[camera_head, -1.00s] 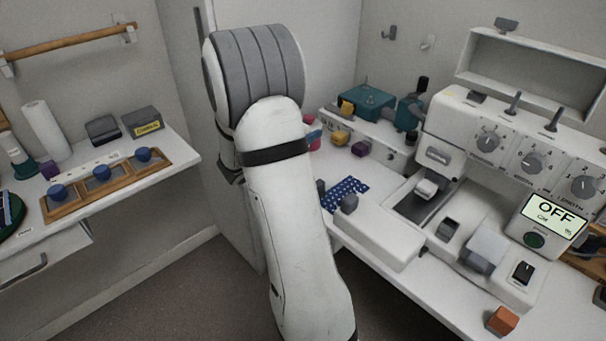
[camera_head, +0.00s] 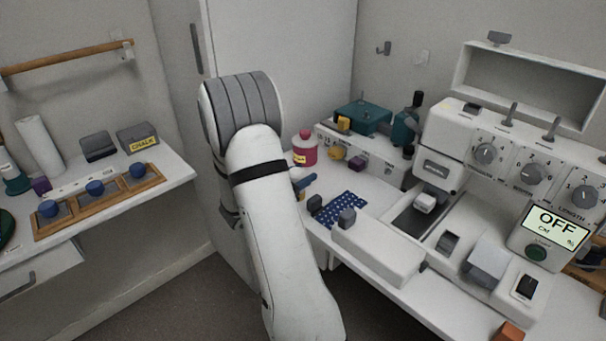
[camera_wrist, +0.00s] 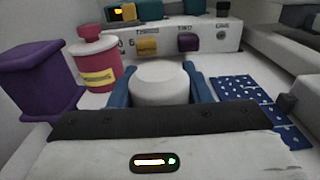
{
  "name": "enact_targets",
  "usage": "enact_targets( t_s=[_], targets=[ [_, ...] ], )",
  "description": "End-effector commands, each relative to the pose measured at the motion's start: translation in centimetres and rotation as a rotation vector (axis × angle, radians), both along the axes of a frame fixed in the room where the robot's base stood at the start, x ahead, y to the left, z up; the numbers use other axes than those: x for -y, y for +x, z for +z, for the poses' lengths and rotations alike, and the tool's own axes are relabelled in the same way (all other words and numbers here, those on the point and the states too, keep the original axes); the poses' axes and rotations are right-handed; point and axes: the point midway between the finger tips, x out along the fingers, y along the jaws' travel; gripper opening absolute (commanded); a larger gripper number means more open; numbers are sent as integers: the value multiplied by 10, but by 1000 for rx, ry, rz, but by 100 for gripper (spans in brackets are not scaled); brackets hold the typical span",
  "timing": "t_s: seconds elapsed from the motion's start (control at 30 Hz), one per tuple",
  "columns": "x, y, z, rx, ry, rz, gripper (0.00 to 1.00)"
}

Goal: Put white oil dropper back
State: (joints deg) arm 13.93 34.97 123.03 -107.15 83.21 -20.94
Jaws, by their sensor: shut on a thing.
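The white oil dropper (camera_wrist: 160,82) sits between the two blue fingers of my gripper (camera_wrist: 160,85) in the wrist view. It shows as a white rounded body, and my gripper is shut on it. In the head view my arm hides most of it, and only a blue finger of my gripper (camera_head: 306,183) shows beside the arm, over the sewing table. I cannot tell whether the dropper touches the table.
A red bottle with a yellow label (camera_head: 304,150) and a purple block (camera_wrist: 45,82) stand near my gripper. A blue dotted cloth (camera_head: 338,209) lies to the right, before the sewing machine (camera_head: 500,150).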

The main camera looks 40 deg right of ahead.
Motion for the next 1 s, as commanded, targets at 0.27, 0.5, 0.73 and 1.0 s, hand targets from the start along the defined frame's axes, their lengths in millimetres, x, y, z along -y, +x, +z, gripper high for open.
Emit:
enact_targets(
  t_s=[0.27, 0.5, 0.73, 1.0],
  targets=[
    [0, 0, -2, 0, 0, 1, 62],
    [0, 0, -2, 0, 0, 1, 66],
    [-10, 1, -1, -2, 0, 5, 66],
    [-59, 0, 4, -2, 1, 6, 66]
  ],
)
